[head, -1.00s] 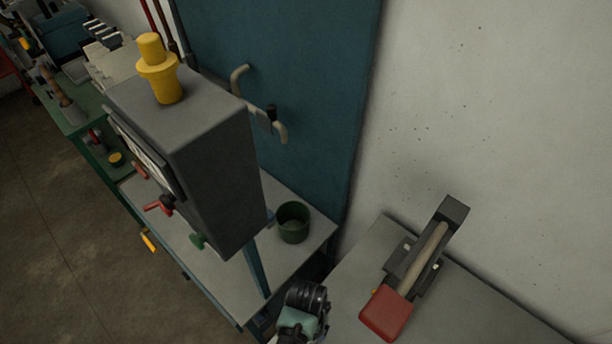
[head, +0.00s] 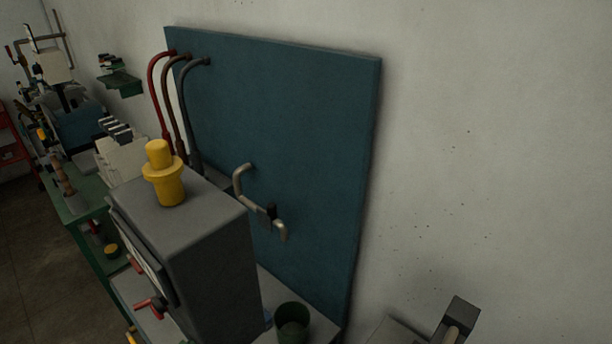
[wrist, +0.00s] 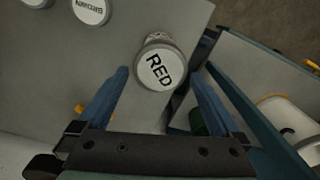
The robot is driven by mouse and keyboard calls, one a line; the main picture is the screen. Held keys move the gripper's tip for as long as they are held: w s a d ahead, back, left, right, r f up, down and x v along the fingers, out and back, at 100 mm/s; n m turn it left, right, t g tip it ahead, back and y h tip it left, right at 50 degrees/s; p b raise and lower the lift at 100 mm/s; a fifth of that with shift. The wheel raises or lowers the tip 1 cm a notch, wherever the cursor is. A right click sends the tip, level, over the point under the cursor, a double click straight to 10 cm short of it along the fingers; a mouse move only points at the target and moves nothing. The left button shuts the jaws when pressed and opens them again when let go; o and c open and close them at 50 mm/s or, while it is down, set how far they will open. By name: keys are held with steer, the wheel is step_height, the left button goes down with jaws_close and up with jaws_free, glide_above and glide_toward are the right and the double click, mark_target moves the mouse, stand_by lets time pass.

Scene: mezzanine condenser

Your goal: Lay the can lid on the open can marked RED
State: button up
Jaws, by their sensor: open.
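The gripper is open, one blue finger to each side, with no visible contact. I cannot tell whether this face is a lid or part of a can. A second round white-faced item (wrist: 91,10) with unreadable lettering stands on the grey surface at the upper left. No separate can lid can be made out. My gripper is outside the head view.
A grey cabinet (head: 215,265) with a yellow fitting (head: 164,180) stands before a blue wall panel (head: 280,140) with a bent pipe handle. A dark green pot (head: 293,322) stands at the cabinet's right. A blue bar (wrist: 245,120) crosses the wrist view's right side.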

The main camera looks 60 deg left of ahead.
step_height(320, 180, up, 12)
steer(key=b, duration=0.1)
steer(key=shift+r, duration=0.15)
stand_by(0.7)
